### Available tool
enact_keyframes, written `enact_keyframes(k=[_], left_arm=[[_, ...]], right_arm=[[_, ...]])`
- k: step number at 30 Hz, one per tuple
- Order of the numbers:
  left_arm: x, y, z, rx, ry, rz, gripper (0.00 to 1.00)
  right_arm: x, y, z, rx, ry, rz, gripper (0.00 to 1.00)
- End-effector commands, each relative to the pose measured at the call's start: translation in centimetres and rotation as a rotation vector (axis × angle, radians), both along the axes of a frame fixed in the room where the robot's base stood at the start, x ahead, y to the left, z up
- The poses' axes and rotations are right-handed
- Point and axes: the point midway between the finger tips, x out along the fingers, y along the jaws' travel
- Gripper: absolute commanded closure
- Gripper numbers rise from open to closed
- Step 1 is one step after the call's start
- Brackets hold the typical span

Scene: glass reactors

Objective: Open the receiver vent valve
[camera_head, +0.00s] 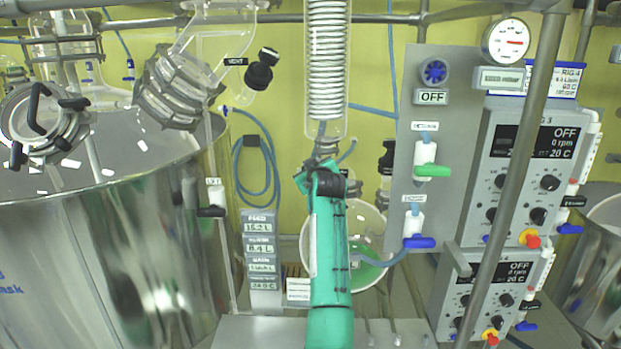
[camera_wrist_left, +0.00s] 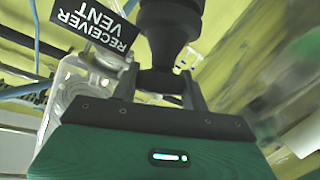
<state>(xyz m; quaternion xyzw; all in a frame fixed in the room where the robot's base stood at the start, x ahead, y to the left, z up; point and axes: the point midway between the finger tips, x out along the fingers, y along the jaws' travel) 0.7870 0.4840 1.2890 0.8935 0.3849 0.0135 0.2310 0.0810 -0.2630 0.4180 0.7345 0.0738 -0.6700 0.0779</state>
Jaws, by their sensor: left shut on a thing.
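The receiver vent valve's black knob (camera_wrist_left: 170,28) fills the top middle of the left wrist view. A black tag reading RECEIVER VENT (camera_wrist_left: 93,28) is beside it. My left gripper (camera_wrist_left: 160,82) is shut on the knob's narrower lower part, one finger on each side. In the head view my teal arm rises up the middle and hides the gripper and its grip. The receiver, a round glass flask (camera_head: 372,225) with green liquid, is partly hidden behind the arm. I cannot tell the valve's turn position. My right gripper is not in view.
A coiled glass condenser (camera_head: 326,70) hangs just above the arm. A grey panel (camera_head: 407,75) with valves and controllers stands to the right, crossed by a slanting metal pole (camera_head: 515,170). A large steel vessel (camera_head: 110,240) fills the left. Another knob tagged VENT (camera_head: 259,76) is upper left.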

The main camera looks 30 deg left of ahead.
Motion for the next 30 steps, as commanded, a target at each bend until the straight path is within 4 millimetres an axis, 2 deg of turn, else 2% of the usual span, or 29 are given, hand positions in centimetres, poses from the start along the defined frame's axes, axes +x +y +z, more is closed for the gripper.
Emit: enact_keyframes(k=[1,9,28,29,30], left_arm=[[0.1,-0.1,-0.3,-0.018,-0.005,0.022,0.78],[0.1,0.0,0.0,-0.082,-0.010,0.125,0.78],[0.0,0.1,0.3,-0.108,-0.013,0.165,0.78],[0.0,0.1,0.3,-0.108,-0.013,0.165,0.53],[0.0,0.1,0.3,-0.107,-0.012,0.165,0.45]], right_arm=[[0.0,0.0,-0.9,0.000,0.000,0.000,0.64],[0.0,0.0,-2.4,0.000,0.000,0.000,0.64],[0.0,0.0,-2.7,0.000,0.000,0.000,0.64],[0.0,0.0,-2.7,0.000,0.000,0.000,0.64],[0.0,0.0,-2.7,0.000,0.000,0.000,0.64]])
